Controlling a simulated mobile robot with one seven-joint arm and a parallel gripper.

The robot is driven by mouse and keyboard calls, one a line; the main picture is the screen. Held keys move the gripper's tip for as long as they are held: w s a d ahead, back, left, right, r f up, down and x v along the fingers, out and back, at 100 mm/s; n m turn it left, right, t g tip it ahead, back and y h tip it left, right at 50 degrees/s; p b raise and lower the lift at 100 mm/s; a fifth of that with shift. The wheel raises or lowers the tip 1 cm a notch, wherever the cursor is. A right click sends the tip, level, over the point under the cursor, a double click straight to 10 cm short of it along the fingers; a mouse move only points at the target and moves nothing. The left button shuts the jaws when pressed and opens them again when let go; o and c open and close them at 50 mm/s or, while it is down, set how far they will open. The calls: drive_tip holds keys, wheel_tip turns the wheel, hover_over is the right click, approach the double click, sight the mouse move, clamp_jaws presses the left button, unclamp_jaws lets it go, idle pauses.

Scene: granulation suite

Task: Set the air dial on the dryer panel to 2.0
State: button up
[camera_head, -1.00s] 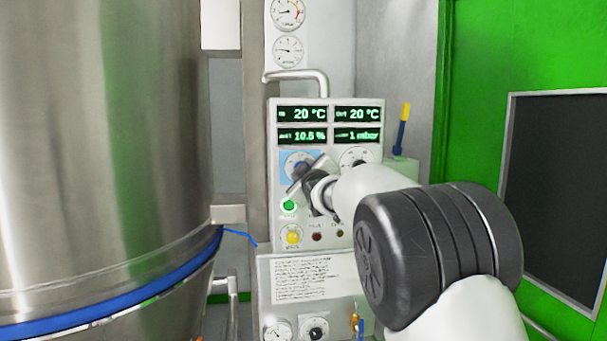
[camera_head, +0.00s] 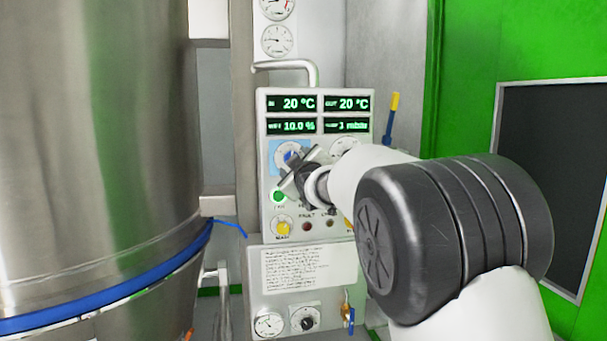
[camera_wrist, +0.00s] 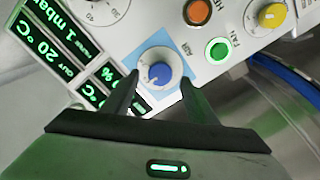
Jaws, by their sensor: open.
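The air dial (camera_head: 289,151) is a blue knob on a white scale with a light-blue backing, on the upper left of the dryer panel (camera_head: 266,180). In the wrist view the dial (camera_wrist: 157,72) shows clearly, with "AIR" printed beside it; its exact setting is too small to read. My gripper (camera_head: 297,172) is at the dial, partly covering it in the head view. In the wrist view my gripper (camera_wrist: 160,79) is open, one finger on each side of the dial; I cannot tell whether they touch it. Displays (camera_head: 318,114) above read 20 °C, 20 °C, about 10.0 % and 1 mbar.
A lit green fan button (camera_head: 278,196) and a yellow knob (camera_head: 283,228) sit below the dial. A second dial (camera_head: 345,147) is close on its right, partly behind my arm. A large steel vessel (camera_head: 95,150) fills the left.

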drive_tip(key=v, duration=1.4)
drive_tip(key=shift+s+b, duration=0.2)
drive_tip(key=shift+b, duration=0.25)
drive_tip(key=s+d+f+m+g+h, duration=0.2)
drive_tip(key=s+d+f+m+g, duration=0.35)
drive_tip(key=s, duration=0.65)
drive_tip(key=s+d+f+m+g+h, duration=0.1)
drive_tip(key=s+d+f+m+g, duration=0.15)
drive_tip(key=s+d+f, duration=0.6)
drive_tip(key=s+d+f+m+g+h, duration=0.2)
drive_tip(key=s+d+f+m+g, duration=0.2)
drive_tip(key=s+f, duration=0.75)
drive_tip(key=s+r+p, duration=0.3)
drive_tip(key=r+p, duration=1.5)
drive_tip(key=r, duration=0.3)
drive_tip(key=shift+r, duration=0.3)
drive_tip(key=shift+s, duration=0.1)
